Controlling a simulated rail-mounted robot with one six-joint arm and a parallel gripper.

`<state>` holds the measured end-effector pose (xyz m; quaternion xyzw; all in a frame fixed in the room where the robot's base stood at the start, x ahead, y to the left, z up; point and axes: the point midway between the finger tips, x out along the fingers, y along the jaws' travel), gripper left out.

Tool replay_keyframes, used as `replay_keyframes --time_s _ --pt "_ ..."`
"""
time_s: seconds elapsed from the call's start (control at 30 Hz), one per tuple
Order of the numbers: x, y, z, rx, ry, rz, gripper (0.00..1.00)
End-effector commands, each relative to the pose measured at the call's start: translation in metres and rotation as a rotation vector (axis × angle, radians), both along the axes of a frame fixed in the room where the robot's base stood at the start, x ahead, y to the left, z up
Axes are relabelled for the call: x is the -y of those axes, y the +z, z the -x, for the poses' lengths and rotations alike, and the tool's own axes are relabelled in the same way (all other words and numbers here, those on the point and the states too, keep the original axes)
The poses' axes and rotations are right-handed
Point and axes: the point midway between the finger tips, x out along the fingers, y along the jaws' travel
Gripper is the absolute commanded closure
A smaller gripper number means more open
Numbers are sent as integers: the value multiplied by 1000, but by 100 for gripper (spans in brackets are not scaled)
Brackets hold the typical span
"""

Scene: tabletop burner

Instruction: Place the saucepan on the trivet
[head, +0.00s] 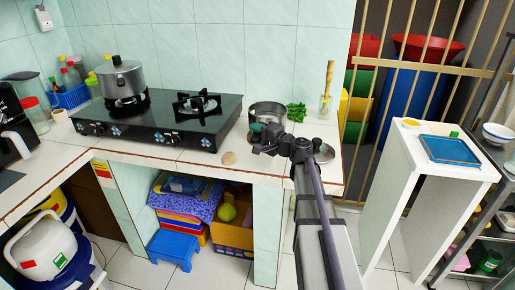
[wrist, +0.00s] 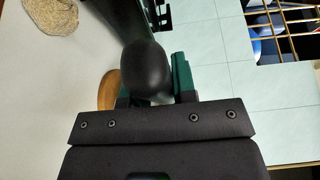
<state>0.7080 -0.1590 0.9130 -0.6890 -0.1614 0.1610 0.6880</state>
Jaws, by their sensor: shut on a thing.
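The saucepan (head: 267,110) is a grey steel pan on or just above the counter, right of the stove; I cannot tell if it touches. My gripper (head: 268,138) is at its near side. In the wrist view, my gripper (wrist: 148,98) is shut on the saucepan's thick black handle (wrist: 146,65), which runs up between the green-sided jaws. The pan's bowl is mostly outside that view. No trivet is plain to see. A tan, rough-textured piece (wrist: 52,14) lies at the wrist view's upper left, and a small tan piece (head: 229,158) lies near the counter's front edge.
A lidded pot (head: 120,78) stands on the left of the black stove (head: 165,117). Green herbs (head: 296,112) and a jar with a wooden utensil (head: 325,105) stand behind right. A white stand (head: 405,160) is farther right.

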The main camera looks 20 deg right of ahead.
Motion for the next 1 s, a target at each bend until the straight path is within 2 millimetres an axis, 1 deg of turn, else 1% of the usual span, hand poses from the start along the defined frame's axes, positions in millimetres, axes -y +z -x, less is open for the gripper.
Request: replay_keyframes --time_s 0.03,0.1,0.17,0.2,0.4,0.57,0.6,0.83,1.0 --pt "0 -11 0 0 0 1 100" --pt "0 -27 0 0 0 1 100" --pt "0 -37 0 0 0 1 100" --pt "0 -39 0 0 0 1 100" --pt "0 -33 0 0 0 1 100" --pt "0 -38 0 0 0 1 100" --pt "0 -37 0 0 0 0 71" --pt "0 -36 0 0 0 0 49" --pt "0 -36 0 0 0 0 49"
